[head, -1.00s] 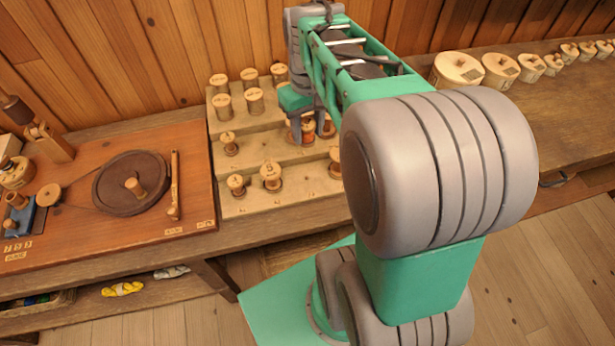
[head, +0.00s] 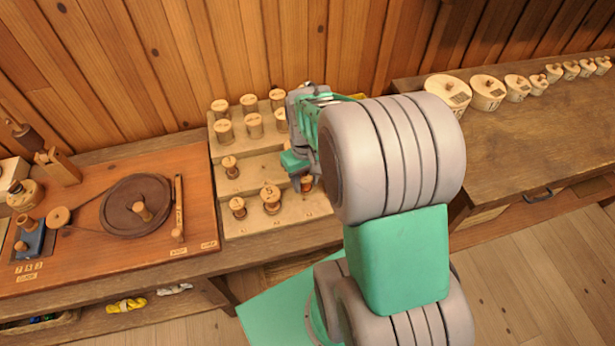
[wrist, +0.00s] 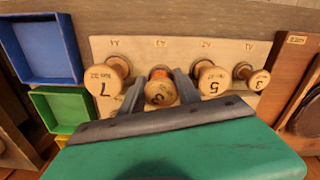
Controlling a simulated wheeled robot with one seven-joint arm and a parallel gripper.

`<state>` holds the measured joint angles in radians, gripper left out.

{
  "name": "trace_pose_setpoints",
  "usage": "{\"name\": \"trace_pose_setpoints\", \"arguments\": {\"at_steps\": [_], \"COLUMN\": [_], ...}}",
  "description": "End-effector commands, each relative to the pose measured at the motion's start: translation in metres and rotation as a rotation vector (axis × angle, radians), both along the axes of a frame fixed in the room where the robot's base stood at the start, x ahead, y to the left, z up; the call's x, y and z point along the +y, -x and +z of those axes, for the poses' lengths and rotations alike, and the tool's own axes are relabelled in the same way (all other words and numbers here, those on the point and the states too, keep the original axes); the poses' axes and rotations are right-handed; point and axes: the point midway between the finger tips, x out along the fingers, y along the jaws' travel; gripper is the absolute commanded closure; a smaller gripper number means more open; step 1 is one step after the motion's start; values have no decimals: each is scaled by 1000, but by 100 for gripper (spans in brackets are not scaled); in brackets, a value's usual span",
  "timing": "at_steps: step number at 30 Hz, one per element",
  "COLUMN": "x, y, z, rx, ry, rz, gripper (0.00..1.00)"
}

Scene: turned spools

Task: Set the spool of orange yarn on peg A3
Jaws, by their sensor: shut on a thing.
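A spool with a little orange yarn showing (wrist: 160,74) is between the two fingers of my gripper (wrist: 160,90) in the wrist view. My gripper is shut on it. The spool stands in line with the A3 label (wrist: 160,43) on the pale stepped rack (wrist: 140,48). I cannot tell whether its bore is around the peg; the peg is hidden. In the head view my gripper (head: 301,180) is at the front step of the rack (head: 238,226), and the orange-brown spool (head: 307,184) shows partly beside it.
Blue (wrist: 46,50) and green (wrist: 64,108) trays lie left. A winder board (head: 100,240) adjoins the rack.

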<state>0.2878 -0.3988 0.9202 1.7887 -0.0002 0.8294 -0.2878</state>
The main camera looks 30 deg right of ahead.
Motion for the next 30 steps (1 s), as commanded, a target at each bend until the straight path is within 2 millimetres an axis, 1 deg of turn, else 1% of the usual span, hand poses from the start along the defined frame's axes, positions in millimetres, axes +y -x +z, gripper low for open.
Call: {"name": "trace_pose_setpoints", "arguments": {"at_steps": [3,8,15,19,22,30], "x": [-2,-3,-3,-3,-3,-3], "y": [-8,-9,-8,-9,-9,-8], "z": [-2,-13,-44,-55,-59,-58], "rx": [1,1,1,0,0,0], "ry": [0,0,0,0,0,0], "rz": [0,0,0,0,0,0], "gripper": [100,100,100,100,100,100]}}
